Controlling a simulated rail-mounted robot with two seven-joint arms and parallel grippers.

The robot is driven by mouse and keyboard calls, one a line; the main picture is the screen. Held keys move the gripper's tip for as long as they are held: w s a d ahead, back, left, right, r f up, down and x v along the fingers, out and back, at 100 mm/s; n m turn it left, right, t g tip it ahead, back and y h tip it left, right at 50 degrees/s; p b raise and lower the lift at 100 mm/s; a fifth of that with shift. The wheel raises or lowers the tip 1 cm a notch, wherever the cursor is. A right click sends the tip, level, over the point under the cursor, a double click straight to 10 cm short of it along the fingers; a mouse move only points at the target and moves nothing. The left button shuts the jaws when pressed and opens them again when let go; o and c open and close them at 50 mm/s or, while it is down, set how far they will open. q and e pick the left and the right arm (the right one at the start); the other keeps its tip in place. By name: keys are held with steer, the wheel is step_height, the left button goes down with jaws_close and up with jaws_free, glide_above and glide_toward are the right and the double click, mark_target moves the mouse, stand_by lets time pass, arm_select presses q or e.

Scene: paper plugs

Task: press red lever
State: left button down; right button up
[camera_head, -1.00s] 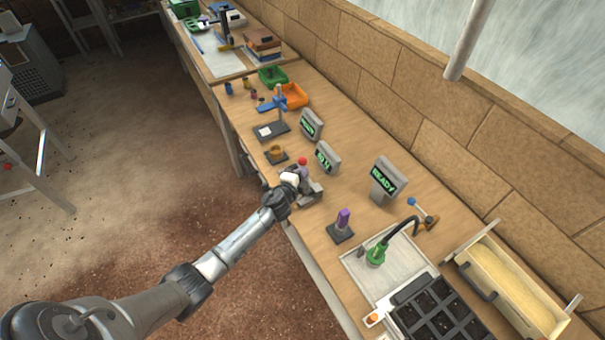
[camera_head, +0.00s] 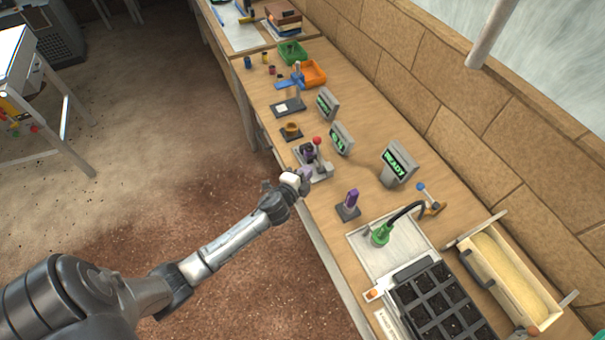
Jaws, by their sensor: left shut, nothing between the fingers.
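The red lever (camera_head: 317,141) is a red ball knob on a short upright stalk. It belongs to a small grey press-like device (camera_head: 318,166) with a dark purple part, near the front edge of the bench. My left gripper (camera_head: 304,184) is shut and empty. In the picture it sits just below and in front of the device, apart from the red knob. Its fingertips are small and partly overlap the device's near edge, so I cannot tell whether they touch it. My right gripper is not in view.
Small grey displays stand behind the device; the largest (camera_head: 397,164) reads READY. A purple-handled tool on a dark base (camera_head: 349,204), a green-ended cable tool (camera_head: 381,234) and a black cell tray (camera_head: 437,300) lie nearer. A brown cup (camera_head: 291,128) stands beyond. Brick wall behind.

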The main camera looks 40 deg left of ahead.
arm_select(q)
steer(key=shift+s+r, duration=0.15)
steer(key=shift+s, duration=0.6)
steer(key=shift+d, duration=0.1)
